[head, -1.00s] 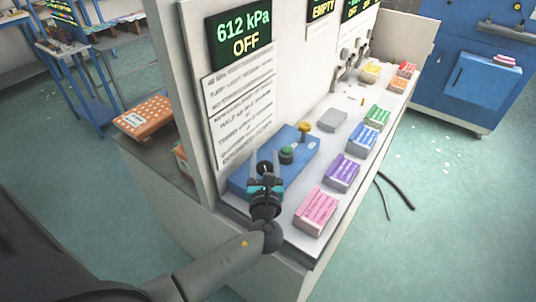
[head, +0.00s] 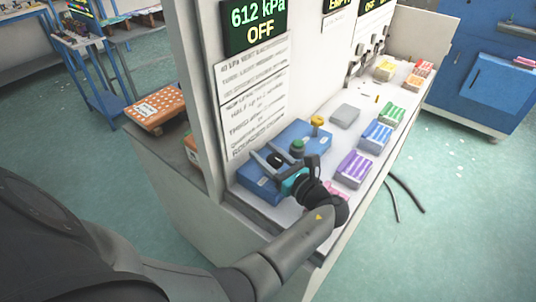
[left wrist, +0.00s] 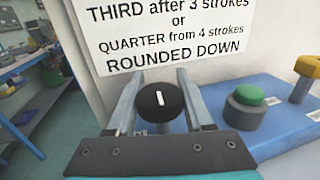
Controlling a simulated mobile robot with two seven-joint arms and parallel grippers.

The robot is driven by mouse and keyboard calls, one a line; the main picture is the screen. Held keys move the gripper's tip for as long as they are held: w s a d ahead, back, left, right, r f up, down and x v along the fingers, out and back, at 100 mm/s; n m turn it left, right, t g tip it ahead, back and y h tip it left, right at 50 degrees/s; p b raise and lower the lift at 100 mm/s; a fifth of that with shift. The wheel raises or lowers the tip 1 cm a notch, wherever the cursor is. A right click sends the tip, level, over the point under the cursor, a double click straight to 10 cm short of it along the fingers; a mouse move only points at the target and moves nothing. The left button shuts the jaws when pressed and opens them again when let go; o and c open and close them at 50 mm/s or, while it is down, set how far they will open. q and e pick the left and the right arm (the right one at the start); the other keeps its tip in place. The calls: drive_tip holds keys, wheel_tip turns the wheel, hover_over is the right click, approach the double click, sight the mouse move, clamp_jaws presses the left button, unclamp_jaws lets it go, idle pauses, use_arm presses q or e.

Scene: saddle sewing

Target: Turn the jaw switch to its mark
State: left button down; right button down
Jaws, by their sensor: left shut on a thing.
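The jaw switch is a black round knob (left wrist: 160,101) with a short white line on its top, standing nearly upright in the left wrist view. In the head view the knob (head: 275,160) sits on the blue control box (head: 253,184), partly hidden by my gripper. My left gripper (head: 264,153) is over the near end of this box, its two fingers on either side of the knob and shut on it. No mark around the knob can be made out. My right gripper is not in view.
A green button (left wrist: 249,97) and a yellow knob (head: 317,122) stand on the box beside the switch. A display (head: 255,20) above reads 612 kPa OFF, over printed notices (head: 252,72). Purple (head: 355,166), blue (head: 377,135) and other coloured blocks line the bench to the right.

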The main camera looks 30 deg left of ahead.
use_arm(q)
drive_tip(key=shift+r+g, duration=0.1)
drive_tip(key=shift+g, duration=0.2)
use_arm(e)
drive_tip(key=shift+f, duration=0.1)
use_arm(q)
drive_tip(key=shift+c, duration=1.4)
unclamp_jaws()
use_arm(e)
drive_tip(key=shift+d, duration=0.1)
